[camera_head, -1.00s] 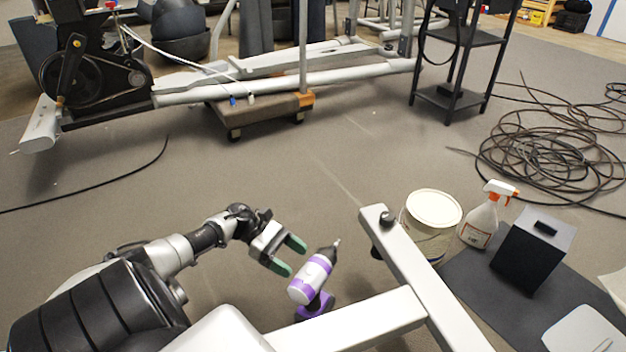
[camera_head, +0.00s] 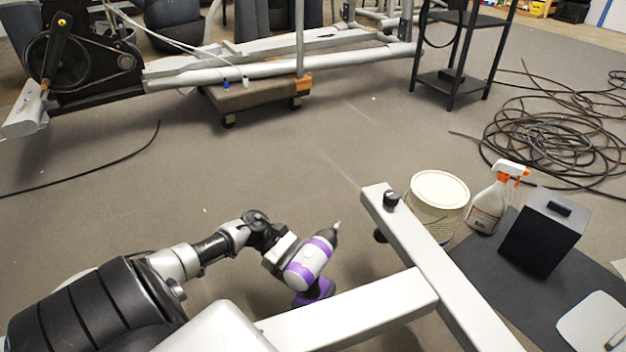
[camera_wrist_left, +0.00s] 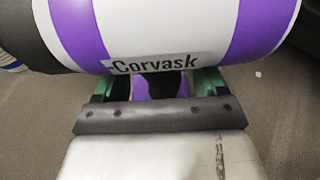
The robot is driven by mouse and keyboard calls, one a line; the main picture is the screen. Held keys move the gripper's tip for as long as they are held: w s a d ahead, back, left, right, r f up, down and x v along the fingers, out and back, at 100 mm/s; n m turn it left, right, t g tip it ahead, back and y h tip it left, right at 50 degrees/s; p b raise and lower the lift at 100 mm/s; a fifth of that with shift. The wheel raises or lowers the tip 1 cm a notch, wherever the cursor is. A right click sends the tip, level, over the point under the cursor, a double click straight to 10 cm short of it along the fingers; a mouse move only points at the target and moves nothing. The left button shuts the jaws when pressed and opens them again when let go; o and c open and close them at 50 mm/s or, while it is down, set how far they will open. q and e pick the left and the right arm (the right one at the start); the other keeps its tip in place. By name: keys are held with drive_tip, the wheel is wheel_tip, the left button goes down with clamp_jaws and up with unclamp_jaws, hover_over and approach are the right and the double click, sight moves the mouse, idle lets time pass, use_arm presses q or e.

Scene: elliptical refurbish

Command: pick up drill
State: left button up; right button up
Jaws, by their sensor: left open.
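Contact with the handle cannot be told. In the head view the left fingers are hidden behind the drill. My right gripper is not in view.
A light metal frame (camera_head: 345,312) runs close beside the drill. A white bucket (camera_head: 437,205), spray bottle (camera_head: 489,206) and black box (camera_head: 541,232) stand to the right. Coiled cable (camera_head: 555,125) lies farther right. The floor beyond the drill is clear.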

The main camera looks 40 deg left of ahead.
use_arm(q)
drive_tip(key=shift+x, duration=1.05)
clamp_jaws()
drive_tip(key=shift+r, duration=0.15)
